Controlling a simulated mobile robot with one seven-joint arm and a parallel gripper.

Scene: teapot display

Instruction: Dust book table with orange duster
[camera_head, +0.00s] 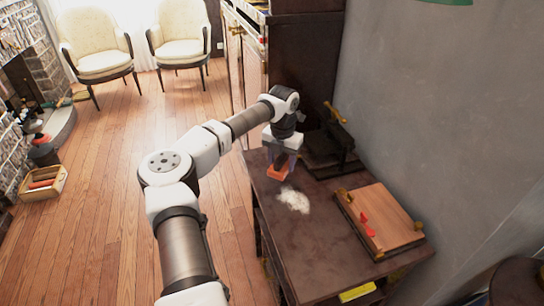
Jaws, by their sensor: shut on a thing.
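My gripper (284,155) is shut on the orange duster (277,174), above or at the left far part of the dark book table (335,262). I cannot tell whether the duster touches the tabletop. A pale patch of dust (293,200) lies on the table, just below and right of the duster in the picture. The gripper fingers partly hide the duster.
A wooden board with brass and red parts (383,220) lies on the table's right side. A dark press-like object (330,145) stands at its far end. A grey wall (430,110) borders the right. Open wooden floor (110,200) is at left.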

